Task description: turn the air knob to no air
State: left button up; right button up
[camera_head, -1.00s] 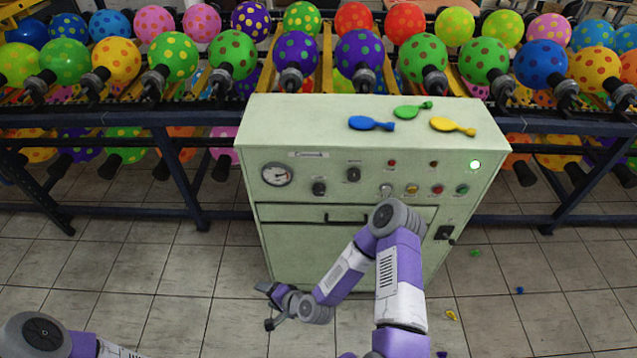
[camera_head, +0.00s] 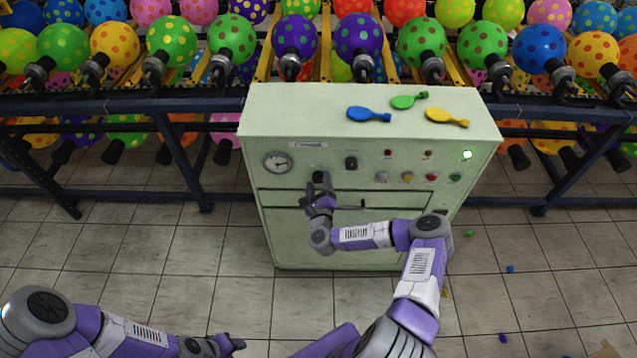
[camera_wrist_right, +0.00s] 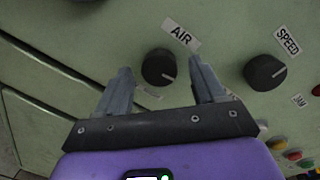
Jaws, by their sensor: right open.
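The air knob (camera_wrist_right: 159,67) is a black round knob under an "AIR" label (camera_wrist_right: 181,37) in the right wrist view. Its light pointer line points to the lower right in that view. In the head view the air knob (camera_head: 318,176) shows on the front of the pale green cabinet (camera_head: 350,230). My right gripper (camera_wrist_right: 160,80) is open, with one finger on each side of the knob; I cannot tell whether they touch it. In the head view my right gripper (camera_head: 320,190) is right at the knob. My left gripper (camera_head: 232,343) is low at the bottom, away from the cabinet.
The speed knob (camera_wrist_right: 265,72) is to the right of the air knob. A pressure gauge (camera_head: 277,162), small coloured buttons (camera_head: 431,177) and a lit lamp (camera_head: 467,154) are on the panel. Flat balloons (camera_head: 369,114) lie on top. Racks of dotted balloons (camera_head: 295,38) stand behind.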

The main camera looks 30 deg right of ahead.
jog(key=shift+w+d, duration=0.25)
jog(key=shift+w, duration=0.15)
jog(key=c, duration=1.1)
jog(key=shift+o, duration=0.2)
